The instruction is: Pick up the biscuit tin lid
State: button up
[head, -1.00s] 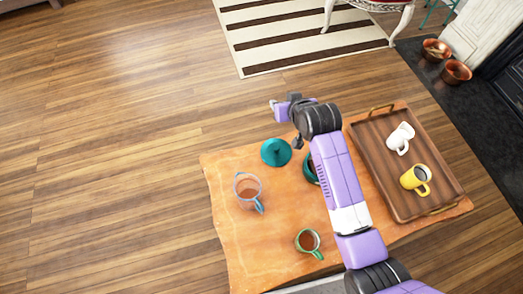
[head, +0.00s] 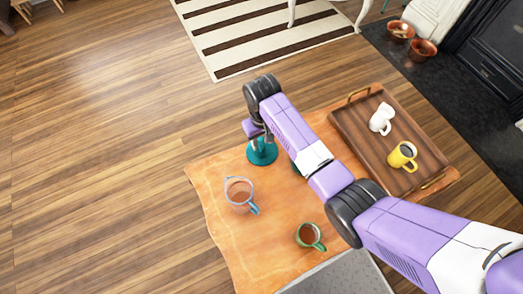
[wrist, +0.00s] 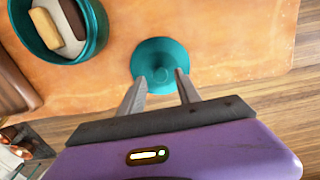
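The teal biscuit tin lid (head: 262,155) lies on the orange cloth near the table's far edge, partly hidden by my gripper. In the wrist view the round lid (wrist: 160,52) shows its knob between my fingertips. My gripper (wrist: 161,77) is open and points down over the lid; I cannot tell whether the fingers touch it. The teal tin (wrist: 100,25) stands beside the lid, open, with a tan biscuit and a dark one inside. In the head view my arm hides most of the tin (head: 296,168).
A wooden tray (head: 352,122) on the right holds a white mug (head: 381,118) and a yellow mug (head: 402,155). A clear blue-handled jug (head: 239,192) and a green mug (head: 309,236) stand on the orange cloth (head: 262,262).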

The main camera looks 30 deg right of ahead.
aim_at(262, 146)
notch_tip(262, 146, down, 3)
jog(key=shift+f+b, duration=0.2)
jog(key=shift+b, duration=0.1)
grip_shut()
jog(key=shift+r, duration=0.15)
